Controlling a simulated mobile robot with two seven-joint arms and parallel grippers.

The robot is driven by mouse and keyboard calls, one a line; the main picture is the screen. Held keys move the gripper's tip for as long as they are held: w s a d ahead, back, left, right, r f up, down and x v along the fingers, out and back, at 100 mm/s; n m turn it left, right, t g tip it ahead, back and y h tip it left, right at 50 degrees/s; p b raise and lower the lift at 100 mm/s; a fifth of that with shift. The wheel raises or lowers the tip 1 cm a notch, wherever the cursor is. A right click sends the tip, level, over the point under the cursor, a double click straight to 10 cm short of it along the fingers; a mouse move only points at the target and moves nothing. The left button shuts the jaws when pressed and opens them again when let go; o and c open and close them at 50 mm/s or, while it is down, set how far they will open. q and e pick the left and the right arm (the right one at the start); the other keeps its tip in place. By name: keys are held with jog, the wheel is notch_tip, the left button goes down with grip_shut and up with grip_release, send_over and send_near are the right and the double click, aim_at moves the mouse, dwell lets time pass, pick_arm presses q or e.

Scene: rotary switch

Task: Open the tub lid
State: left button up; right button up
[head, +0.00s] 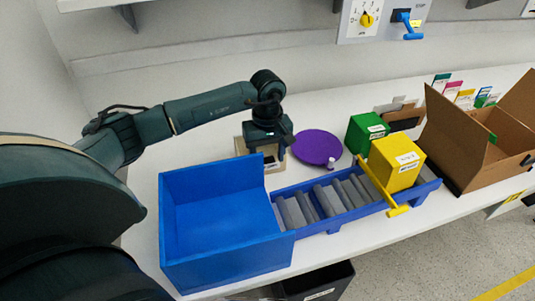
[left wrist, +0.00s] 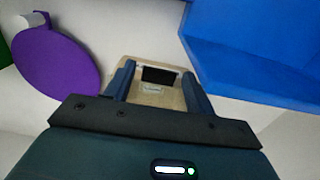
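A small beige tub (head: 242,147) stands on the white table behind the blue bin, partly hidden under my left gripper (head: 270,150). In the left wrist view the tub (left wrist: 165,101) lies straight ahead, with a dark rectangular piece (left wrist: 158,75) and a small pale label on it. The two blue fingers of my left gripper (left wrist: 158,84) are apart, one on each side of the dark piece. I cannot tell whether they touch the tub. The lid's edge is not clear. My right gripper is not in view.
A large open blue bin (head: 215,210) is in front of the tub. A purple disc (head: 318,146) lies to its right.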

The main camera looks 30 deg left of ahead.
pick_arm(q)
grip_shut()
dwell(0.4)
jog(key=shift+w+a+r, duration=0.1)
jog(key=shift+a+r, duration=0.05)
jog(key=shift+r, duration=0.15)
